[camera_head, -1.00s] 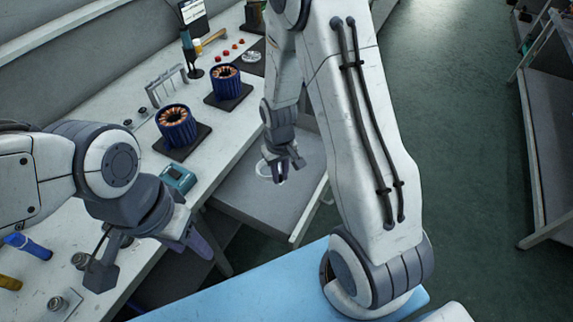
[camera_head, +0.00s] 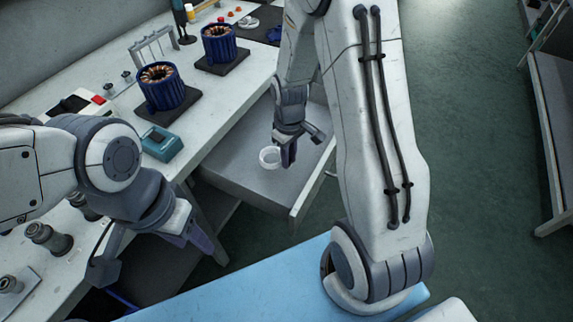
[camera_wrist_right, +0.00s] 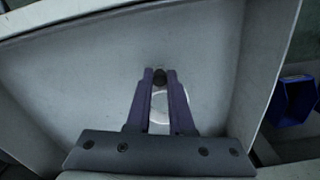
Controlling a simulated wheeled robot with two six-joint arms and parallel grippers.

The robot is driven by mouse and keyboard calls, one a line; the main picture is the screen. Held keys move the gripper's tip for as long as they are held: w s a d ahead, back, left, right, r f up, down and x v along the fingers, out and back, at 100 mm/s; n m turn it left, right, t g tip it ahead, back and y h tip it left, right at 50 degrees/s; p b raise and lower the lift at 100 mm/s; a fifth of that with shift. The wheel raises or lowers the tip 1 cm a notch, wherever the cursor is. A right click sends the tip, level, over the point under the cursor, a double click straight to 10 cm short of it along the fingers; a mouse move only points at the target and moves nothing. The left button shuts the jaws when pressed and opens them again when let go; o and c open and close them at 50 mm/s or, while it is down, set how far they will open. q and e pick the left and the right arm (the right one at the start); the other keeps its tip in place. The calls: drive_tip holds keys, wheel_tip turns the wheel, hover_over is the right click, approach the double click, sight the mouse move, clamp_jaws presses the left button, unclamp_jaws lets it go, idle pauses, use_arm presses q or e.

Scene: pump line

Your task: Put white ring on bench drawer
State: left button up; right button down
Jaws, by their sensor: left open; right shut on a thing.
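The white ring (camera_head: 270,157) is at the fingers of my right gripper (camera_head: 287,160), over the open bench drawer (camera_head: 236,160). My right gripper is shut on it. In the right wrist view the ring (camera_wrist_right: 182,103) shows as a pale circle partly hidden behind the purple fingers (camera_wrist_right: 160,76), with a small dark round spot between the tips. The grey drawer floor (camera_wrist_right: 85,85) fills most of that view. I cannot tell whether the ring touches the floor. My left gripper (camera_head: 150,255) is open and empty beside the bench front.
The bench (camera_head: 225,105) carries two blue copper-wound stators (camera_head: 160,87) (camera_head: 218,43) on dark plates, a teal box (camera_head: 161,143) and grey metal parts (camera_head: 47,236). A blue surface (camera_head: 240,285) lies in front. A blue bin (camera_wrist_right: 294,99) stands outside the drawer. The drawer floor around the ring looks clear.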

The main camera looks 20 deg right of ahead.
drive_tip(key=shift+f+b, duration=0.3)
drive_tip(key=shift+f, duration=1.6)
drive_tip(key=shift+f, duration=0.2)
drive_tip(key=c, duration=0.8)
unclamp_jaws()
